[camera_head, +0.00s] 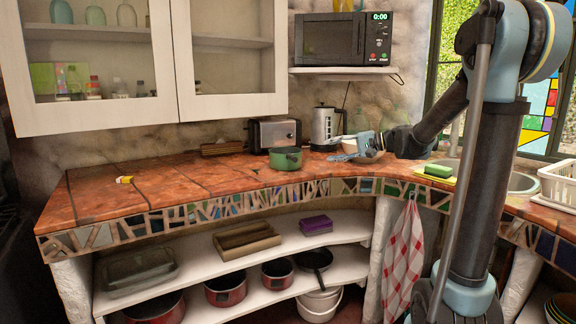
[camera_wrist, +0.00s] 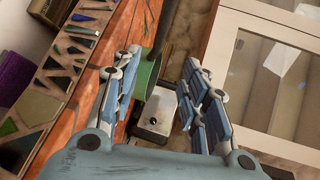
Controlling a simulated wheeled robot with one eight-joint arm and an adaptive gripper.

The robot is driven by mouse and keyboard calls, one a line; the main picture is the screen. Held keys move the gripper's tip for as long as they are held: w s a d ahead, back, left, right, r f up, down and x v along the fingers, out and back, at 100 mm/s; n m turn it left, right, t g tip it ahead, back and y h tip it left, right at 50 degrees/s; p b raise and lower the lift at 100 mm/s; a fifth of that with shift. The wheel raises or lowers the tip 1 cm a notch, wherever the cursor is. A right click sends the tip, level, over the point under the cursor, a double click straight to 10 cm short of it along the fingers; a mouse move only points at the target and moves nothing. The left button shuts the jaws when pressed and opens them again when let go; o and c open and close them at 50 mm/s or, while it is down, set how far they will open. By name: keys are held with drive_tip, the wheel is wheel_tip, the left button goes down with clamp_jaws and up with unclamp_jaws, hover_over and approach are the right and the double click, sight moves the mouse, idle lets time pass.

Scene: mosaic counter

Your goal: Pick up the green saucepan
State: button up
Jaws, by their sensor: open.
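The green saucepan (camera_head: 286,158) stands upright on the red-tiled counter (camera_head: 150,190), in front of the toaster. In the wrist view its green side (camera_wrist: 146,76) shows between my fingers, partly hidden by the left finger. My gripper (camera_head: 340,157) is to the right of the saucepan, its fingers pointing left toward it. In the wrist view the gripper (camera_wrist: 160,60) is open, with the two fingers well apart and nothing held. I cannot tell whether a finger touches the saucepan.
A toaster (camera_head: 274,134) and a kettle (camera_head: 325,128) stand behind the saucepan. A bowl (camera_head: 370,156) is partly hidden by my gripper. A green sponge (camera_head: 438,170) lies at the right near the sink. The left counter is mostly clear, with a small yellow item (camera_head: 125,180).

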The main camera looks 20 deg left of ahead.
approach(291, 157)
drive_tip(key=w+a+f, duration=0.2)
drive_tip(key=w+a, duration=0.3)
drive_tip(key=w, duration=0.1)
drive_tip(key=shift+f+x, duration=0.2)
drive_tip(key=shift+x, duration=3.1)
drive_tip(key=shift+d, duration=0.1)
clamp_jaws()
